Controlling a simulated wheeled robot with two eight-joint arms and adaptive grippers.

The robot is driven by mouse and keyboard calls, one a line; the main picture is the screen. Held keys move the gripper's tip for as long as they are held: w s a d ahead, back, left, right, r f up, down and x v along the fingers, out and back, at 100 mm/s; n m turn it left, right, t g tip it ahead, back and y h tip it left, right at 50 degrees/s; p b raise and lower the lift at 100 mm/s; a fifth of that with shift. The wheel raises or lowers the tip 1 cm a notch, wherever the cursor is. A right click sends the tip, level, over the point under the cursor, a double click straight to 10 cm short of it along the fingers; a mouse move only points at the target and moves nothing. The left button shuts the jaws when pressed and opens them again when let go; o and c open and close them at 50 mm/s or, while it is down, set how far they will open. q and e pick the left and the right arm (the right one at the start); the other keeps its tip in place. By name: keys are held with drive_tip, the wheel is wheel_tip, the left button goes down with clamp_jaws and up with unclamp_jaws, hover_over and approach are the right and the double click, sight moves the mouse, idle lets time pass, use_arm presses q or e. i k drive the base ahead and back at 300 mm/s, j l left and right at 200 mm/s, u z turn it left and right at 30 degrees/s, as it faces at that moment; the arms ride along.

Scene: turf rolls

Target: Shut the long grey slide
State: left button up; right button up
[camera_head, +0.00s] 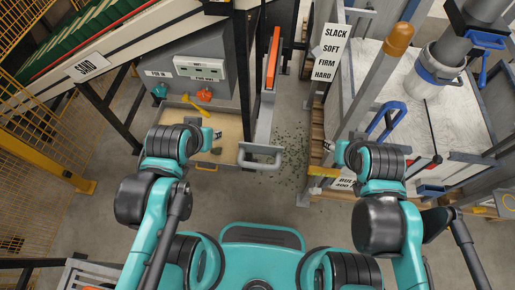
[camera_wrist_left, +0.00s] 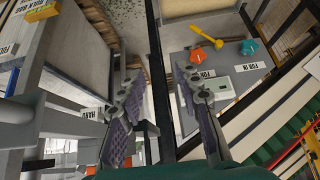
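The long grey slide (camera_head: 266,118) runs lengthwise in the middle of the head view, with an orange strip along its far part. Its near end carries a grey U-shaped handle (camera_head: 261,158), sticking out towards me over the floor. My left gripper (camera_head: 216,142) is left of the handle, apart from it, above the sand-coloured tray. In the left wrist view its two fingers (camera_wrist_left: 158,88) are spread with nothing between them.
A grey cabinet (camera_head: 188,72) with a yellow tool (camera_head: 192,104) and orange knob (camera_head: 205,95) stands at the left. A sign (camera_head: 330,52) reading SLACK, SOFT, FIRM, HARD and a post with an orange top (camera_head: 398,40) stand at the right. Crumbs litter the floor beside the slide.

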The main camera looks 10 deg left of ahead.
sight(262, 145)
drive_tip(key=k+l+u, duration=0.2)
drive_tip(key=l+u, duration=0.25)
drive_tip(key=l, duration=0.2)
drive_tip(key=k+l+u, duration=0.15)
drive_tip(key=k+l, duration=0.2)
